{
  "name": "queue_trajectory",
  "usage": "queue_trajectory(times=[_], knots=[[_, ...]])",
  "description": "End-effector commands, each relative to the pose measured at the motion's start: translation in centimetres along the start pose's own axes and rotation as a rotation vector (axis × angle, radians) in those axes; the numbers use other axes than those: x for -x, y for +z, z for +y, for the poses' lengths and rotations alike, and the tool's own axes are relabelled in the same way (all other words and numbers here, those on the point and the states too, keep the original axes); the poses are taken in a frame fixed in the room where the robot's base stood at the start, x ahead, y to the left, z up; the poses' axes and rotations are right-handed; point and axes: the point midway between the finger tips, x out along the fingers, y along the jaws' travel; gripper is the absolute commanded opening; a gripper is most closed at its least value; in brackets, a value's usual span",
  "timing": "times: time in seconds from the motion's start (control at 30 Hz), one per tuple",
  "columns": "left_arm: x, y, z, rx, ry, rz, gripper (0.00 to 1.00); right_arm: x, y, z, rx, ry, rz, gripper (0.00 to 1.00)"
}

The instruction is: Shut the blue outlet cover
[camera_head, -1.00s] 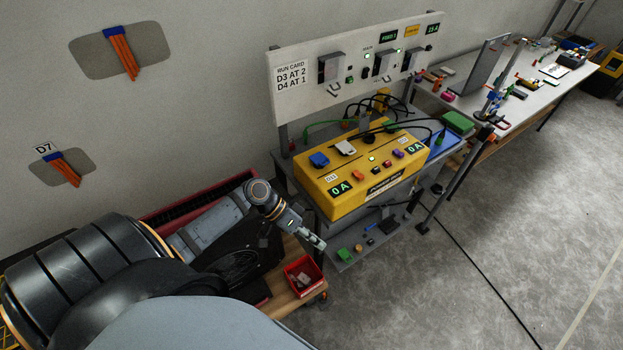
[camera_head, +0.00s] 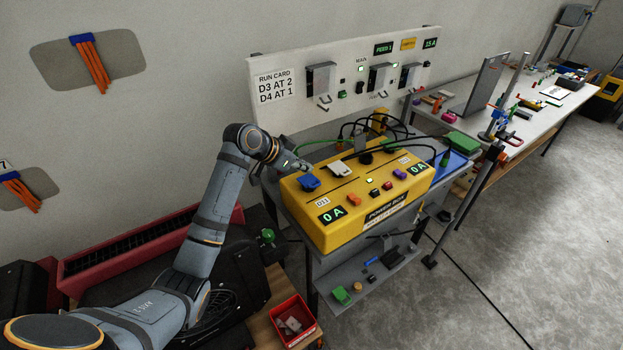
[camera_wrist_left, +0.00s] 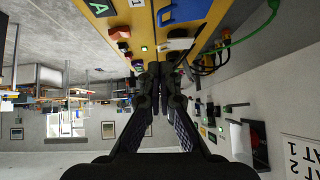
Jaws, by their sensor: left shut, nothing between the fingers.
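The blue outlet cover (camera_head: 309,183) is on top of the yellow power box (camera_head: 328,231), near its left end. It looks tilted, but I cannot tell how far it stands open. My left gripper (camera_head: 303,167) is shut and empty, just behind and above the blue cover in the head view. I cannot tell whether it touches the cover. My right gripper is not in view.
A white cover (camera_head: 341,170) sits beside the blue one. Black and green cables (camera_head: 372,130) loop behind the box. A white panel with switches (camera_head: 345,80) stands behind it. A red bin (camera_head: 292,322) is below, in front. A long table (camera_head: 530,100) is at the right.

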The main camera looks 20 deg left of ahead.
Motion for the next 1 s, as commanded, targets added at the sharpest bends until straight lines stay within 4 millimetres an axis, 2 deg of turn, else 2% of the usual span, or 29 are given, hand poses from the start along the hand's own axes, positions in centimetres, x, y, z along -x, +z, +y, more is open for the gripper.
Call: queue_trajectory(times=[0.2, 0.4, 0.6, 0.9, 1.0], knots=[[-4.5, -0.2, 0.1, 0.002, 0.004, -0.001, 0.0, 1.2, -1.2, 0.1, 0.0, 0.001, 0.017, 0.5], [-6.4, 2.1, 0.0, 0.001, 0.0, -0.002, 0.0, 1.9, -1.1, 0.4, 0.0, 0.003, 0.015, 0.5], [-7.2, 2.9, 0.0, -0.001, -0.001, 0.0, 0.0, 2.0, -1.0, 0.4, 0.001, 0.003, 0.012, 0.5], [-7.3, 3.0, 0.0, 0.0, -0.001, 0.0, 0.0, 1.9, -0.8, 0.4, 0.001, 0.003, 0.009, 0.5], [-8.0, 3.7, 0.3, 0.001, 0.0, -0.001, 0.0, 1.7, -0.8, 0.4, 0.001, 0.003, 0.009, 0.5]])
